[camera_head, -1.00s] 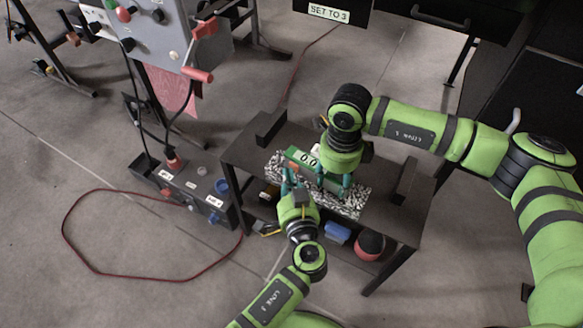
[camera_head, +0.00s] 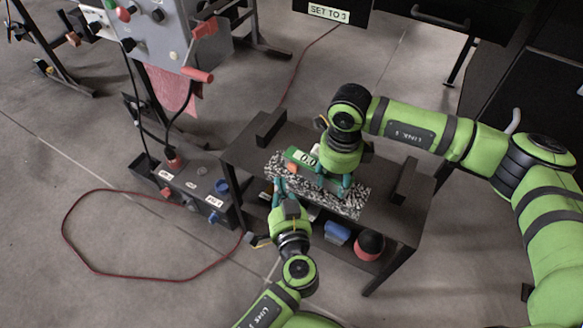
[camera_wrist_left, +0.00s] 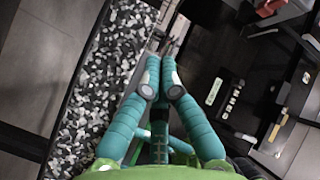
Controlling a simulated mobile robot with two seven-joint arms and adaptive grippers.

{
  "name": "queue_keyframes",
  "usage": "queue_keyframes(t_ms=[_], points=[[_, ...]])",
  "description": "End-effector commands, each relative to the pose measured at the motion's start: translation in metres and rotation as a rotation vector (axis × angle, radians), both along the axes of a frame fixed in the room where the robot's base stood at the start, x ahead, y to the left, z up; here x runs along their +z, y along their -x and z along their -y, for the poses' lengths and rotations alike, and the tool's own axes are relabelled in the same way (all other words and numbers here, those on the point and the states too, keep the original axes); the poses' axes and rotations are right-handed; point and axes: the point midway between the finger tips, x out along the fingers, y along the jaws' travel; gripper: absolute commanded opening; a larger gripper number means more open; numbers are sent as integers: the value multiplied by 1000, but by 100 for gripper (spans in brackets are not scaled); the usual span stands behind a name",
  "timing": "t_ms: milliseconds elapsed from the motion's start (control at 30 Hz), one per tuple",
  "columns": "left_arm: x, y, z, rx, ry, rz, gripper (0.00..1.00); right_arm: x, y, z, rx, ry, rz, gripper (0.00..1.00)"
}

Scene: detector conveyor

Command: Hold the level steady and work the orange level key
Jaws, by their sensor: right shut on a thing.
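The level is a green bar (camera_head: 297,154) with a display reading 0.0. It lies on a speckled black-and-white slab (camera_head: 345,205) on the dark table. The orange level key (camera_head: 292,168) shows at the level's near left side. My right gripper (camera_head: 334,187) is over the level, shut on it, and its wrist hides the level's right part. My left gripper (camera_head: 278,187) is at the slab's near left edge, apart from the key. In the left wrist view its teal fingertips (camera_wrist_left: 161,61) are together with nothing seen between them, beside the speckled slab (camera_wrist_left: 105,75).
The dark table (camera_head: 395,222) has a black block (camera_head: 271,126) at its back left and a long dark bar (camera_head: 405,181) at right. A blue thing (camera_head: 338,233) and a red-and-black ball (camera_head: 370,244) sit on its lower shelf. A grey control box stand is at left.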

Motion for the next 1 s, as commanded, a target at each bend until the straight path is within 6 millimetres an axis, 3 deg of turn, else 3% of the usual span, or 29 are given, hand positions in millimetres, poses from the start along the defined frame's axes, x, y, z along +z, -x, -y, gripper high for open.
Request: queue_keyframes(t_ms=[333,1000], points=[[-1,26,-20,0,-2,0,0,-3,2,1,1,2,-7,4],[0,27,-21,0,0,0,0,-3,2,1,1,2,-5,4]])
